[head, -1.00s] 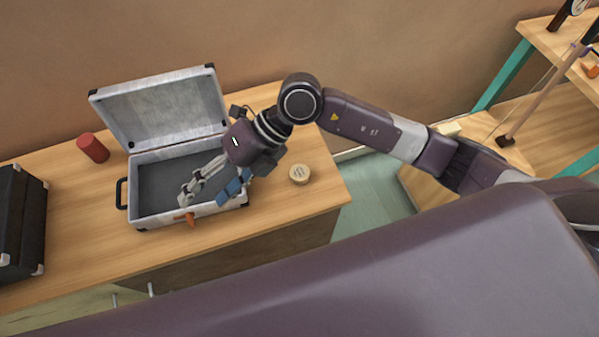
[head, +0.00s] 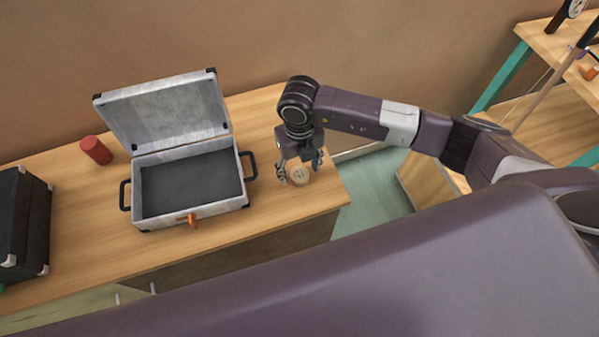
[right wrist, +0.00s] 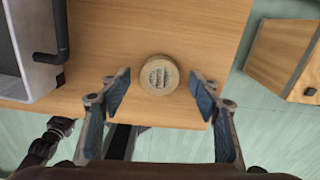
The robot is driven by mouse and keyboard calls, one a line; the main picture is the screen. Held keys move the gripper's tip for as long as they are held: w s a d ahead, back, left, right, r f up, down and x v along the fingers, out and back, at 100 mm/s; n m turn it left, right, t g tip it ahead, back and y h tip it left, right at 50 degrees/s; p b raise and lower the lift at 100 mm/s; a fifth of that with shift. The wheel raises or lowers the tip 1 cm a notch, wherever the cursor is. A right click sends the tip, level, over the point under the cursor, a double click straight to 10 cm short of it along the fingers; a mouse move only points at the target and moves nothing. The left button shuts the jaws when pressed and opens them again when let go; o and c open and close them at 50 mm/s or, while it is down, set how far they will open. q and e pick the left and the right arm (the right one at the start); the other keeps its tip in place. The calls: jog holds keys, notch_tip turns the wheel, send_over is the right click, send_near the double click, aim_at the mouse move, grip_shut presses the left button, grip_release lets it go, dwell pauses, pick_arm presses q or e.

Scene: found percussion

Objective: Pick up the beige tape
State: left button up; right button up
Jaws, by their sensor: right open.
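The beige tape (head: 299,175) is a short round roll lying flat on the wooden table, right of the open case. In the right wrist view the tape (right wrist: 159,74) lies near the table's edge, ahead of and between the fingers. My right gripper (head: 300,173) points down over the tape, its fingers on either side of it in the head view. In the right wrist view the gripper (right wrist: 160,92) is open and empty, with blue-grey pads apart from the tape. My left gripper is not in view.
An open grey case (head: 190,219) with black handles stands left of the tape, an orange latch at its front. A red cylinder (head: 96,150) and a black case (head: 25,225) are farther left. A wooden shelf (head: 545,45) stands at the right.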

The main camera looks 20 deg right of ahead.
jog(key=shift+f, duration=0.4)
jog(key=shift+c, duration=0.6)
jog(key=c, duration=1)
